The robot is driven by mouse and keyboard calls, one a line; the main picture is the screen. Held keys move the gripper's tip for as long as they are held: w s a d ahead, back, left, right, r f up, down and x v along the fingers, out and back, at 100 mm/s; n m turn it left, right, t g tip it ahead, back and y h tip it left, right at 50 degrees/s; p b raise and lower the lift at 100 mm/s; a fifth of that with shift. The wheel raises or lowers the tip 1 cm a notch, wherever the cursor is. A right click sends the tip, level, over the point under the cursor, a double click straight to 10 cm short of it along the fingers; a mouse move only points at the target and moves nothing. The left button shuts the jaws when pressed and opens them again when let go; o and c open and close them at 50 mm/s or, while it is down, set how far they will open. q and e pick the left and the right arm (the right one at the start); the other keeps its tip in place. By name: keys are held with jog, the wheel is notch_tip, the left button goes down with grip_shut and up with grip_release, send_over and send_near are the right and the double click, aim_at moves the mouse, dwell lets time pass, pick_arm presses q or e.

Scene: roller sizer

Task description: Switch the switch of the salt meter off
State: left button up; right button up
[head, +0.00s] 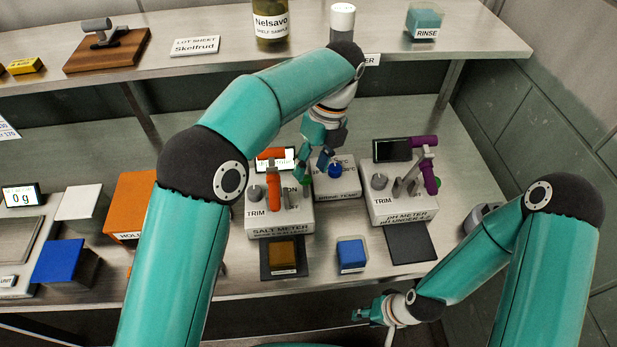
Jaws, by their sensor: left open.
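The salt meter (280,219) is a light box on the lower bench, left of centre. Its front carries a SALT METER label and the word TRIM beside a grey knob (254,193). An orange lever (273,190) stands on its top, with grey posts to its right. Its display (290,157) is partly covered by an orange part. My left gripper (314,168) is open, pointing down just right of and behind the orange lever, apart from it as far as I can see. My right gripper (366,313) is low at the bench's front, far from the meter; its opening is unclear.
The pH meter (402,207) with a purple lever (430,178) stands to the right. A rinse temperature box (337,189) with a blue knob sits between the meters. A blue block (351,253) and a dark mat (268,272) lie in front. A shelf (200,58) overhangs behind.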

aim_at(306, 192)
pick_arm(q)
jog(key=shift+x, duration=2.75)
grip_shut()
jog(key=shift+s+f+b, duration=0.1)
jog(key=shift+b, duration=0.35)
jog(key=t+b, duration=0.2)
jog(key=b, duration=0.1)
jog(key=s+t+y+b, duration=0.1)
jog(key=t+b, duration=0.1)
jog(key=b, duration=0.2)
jog(key=shift+s+d+f, duration=0.1)
jog(key=shift+s+d, duration=0.05)
jog(key=shift+s+r+n+t+b, duration=0.25)
jog(key=shift+t+b, duration=0.2)
jog(key=shift+t, duration=0.25)
jog(key=shift+w+r, duration=0.1)
grip_release()
